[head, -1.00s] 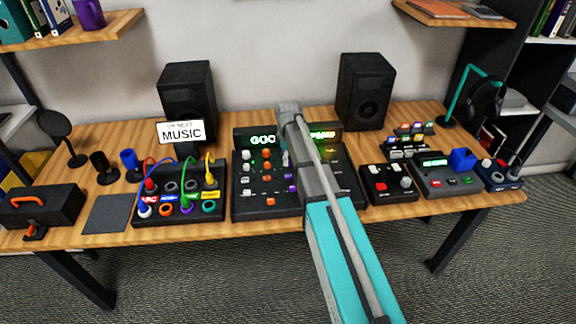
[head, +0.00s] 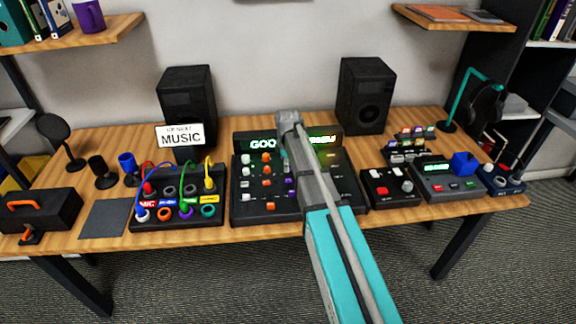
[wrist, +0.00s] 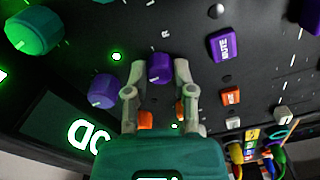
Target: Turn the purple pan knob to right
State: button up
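A black mixer console (head: 240,208) with a lit green display stands in the middle of the desk. In the wrist view a purple knob (wrist: 160,68) with a white pointer line sits between the two fingers of my gripper (wrist: 160,72), with a letter R printed near it. The fingers flank the knob closely; whether they press on it is not clear. A second purple knob (wrist: 103,91) lies to the left, outside the fingers. In the head view my arm hides the fingertips and much of the console's middle.
A purple mute button (wrist: 225,44) and orange buttons (wrist: 230,97) are near my right finger. A large green knob (wrist: 34,31) is at the upper left. Two black speakers (head: 188,105) stand behind the console, with a cable patch box (head: 140,225) to its left.

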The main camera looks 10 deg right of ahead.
grip_shut()
jog(key=shift+m, duration=0.5)
jog(key=m, duration=0.2)
jog(key=shift+m, duration=0.4)
jog(key=m, duration=1.4)
jog(key=shift+s, duration=0.1)
